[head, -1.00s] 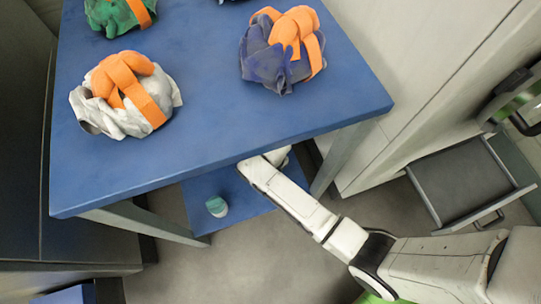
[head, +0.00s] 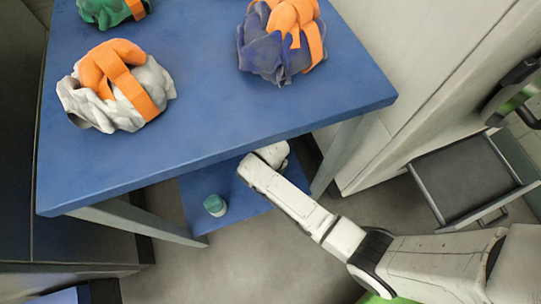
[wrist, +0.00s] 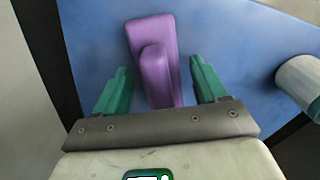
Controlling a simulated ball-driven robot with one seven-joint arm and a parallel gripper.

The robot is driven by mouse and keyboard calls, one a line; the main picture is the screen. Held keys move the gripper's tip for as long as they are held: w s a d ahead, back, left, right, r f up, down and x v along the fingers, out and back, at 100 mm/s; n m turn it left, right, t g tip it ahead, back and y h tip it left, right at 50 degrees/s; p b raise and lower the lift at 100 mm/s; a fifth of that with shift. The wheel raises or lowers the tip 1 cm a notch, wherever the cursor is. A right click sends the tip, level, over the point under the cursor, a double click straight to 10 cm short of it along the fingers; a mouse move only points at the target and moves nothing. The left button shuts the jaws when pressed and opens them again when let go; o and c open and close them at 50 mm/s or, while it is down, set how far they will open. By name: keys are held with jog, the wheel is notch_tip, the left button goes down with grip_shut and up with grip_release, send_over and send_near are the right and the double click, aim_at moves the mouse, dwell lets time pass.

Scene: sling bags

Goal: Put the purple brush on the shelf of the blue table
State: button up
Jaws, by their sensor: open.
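The blue table's top (head: 215,130) fills much of the head view, with its lower blue shelf (head: 245,232) partly showing underneath. My arm reaches under the tabletop, and my gripper is hidden there in the head view. In the wrist view my gripper (wrist: 162,78) is open over a blue surface (wrist: 95,40), which fits the shelf. The purple brush (wrist: 155,60) is between the two green fingers, with a gap on each side. It appears to lie on the blue surface, its near end close to the gripper's palm. The brush is hidden in the head view.
A teal and white container (head: 215,205) stands on the shelf; a white cylinder (wrist: 298,80) at the wrist view's right may be it. Table legs (head: 338,158) flank the shelf opening. Strapped bags (head: 282,45) lie on top. An open drawer (head: 465,180) is at right.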

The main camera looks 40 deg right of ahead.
notch_tip(320, 180, up, 12)
jog(key=p, duration=0.5)
jog(key=shift+r+p, duration=0.15)
jog(key=shift+p, duration=0.15)
